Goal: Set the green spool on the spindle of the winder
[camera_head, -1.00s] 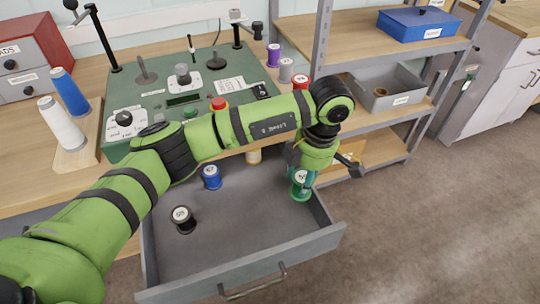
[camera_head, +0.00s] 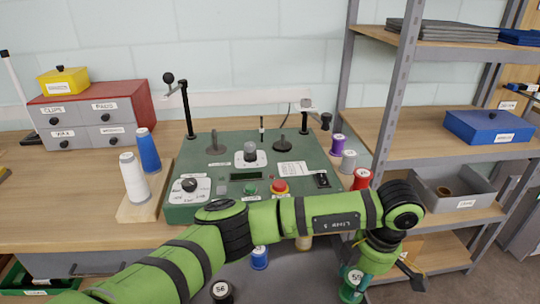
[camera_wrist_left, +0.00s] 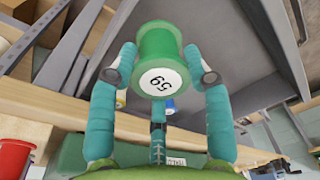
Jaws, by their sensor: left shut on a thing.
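The green spool (camera_head: 349,292) has a white end label reading 59. It also shows in the left wrist view (camera_wrist_left: 157,42), held between the two teal fingers. My left gripper (camera_wrist_left: 158,68) is shut on it, near the right side of the open drawer, in front of the bench. The winder (camera_head: 213,170) is a green machine on the bench, up and left of the spool. Two dark discs with upright posts, one left (camera_head: 215,148) and one right (camera_head: 283,145), stand on its top. I cannot tell which post is the spindle. My right gripper is not in view.
Purple (camera_head: 338,145), grey (camera_head: 348,162) and red (camera_head: 362,180) spools stand right of the winder. White (camera_head: 134,178) and blue (camera_head: 148,152) cones stand left. A metal shelf post (camera_head: 396,110) rises at right.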

